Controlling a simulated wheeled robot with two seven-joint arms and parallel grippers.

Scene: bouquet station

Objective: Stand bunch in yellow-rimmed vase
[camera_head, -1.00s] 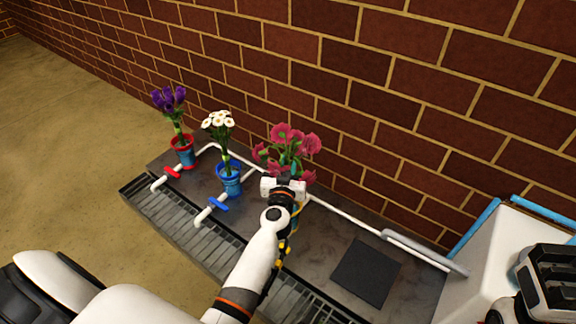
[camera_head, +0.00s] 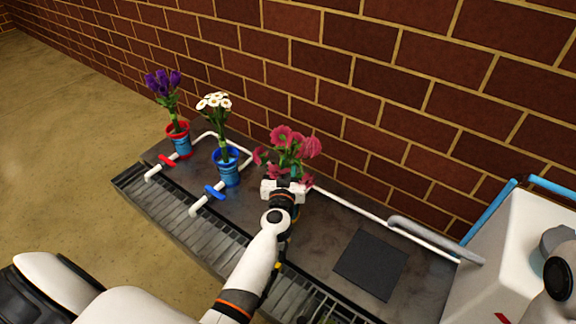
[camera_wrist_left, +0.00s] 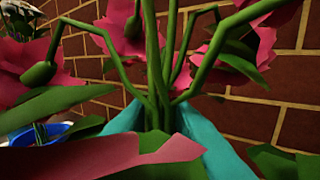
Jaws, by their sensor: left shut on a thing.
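The bunch of pink flowers (camera_head: 291,143) is upright at the right of the other flowers in the head view. My left gripper (camera_head: 287,182) is shut on its green stems. In the left wrist view the stems (camera_wrist_left: 155,70) stand between the teal fingertips (camera_wrist_left: 158,128), with pink petals and leaves around them. I cannot make out a yellow-rimmed vase; my left gripper and arm cover the area below the bunch. A small yellow bit (camera_head: 277,265) shows beside my left forearm. My right arm (camera_head: 562,278) shows at the right edge, its gripper outside the view.
A red-rimmed vase (camera_head: 180,145) holds purple flowers and a blue-rimmed vase (camera_head: 228,173) holds white ones. White pipes with valves run across the counter. A dark square mat (camera_head: 371,264) is bare. A brick wall stands close behind; a white box (camera_head: 500,250) is at right.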

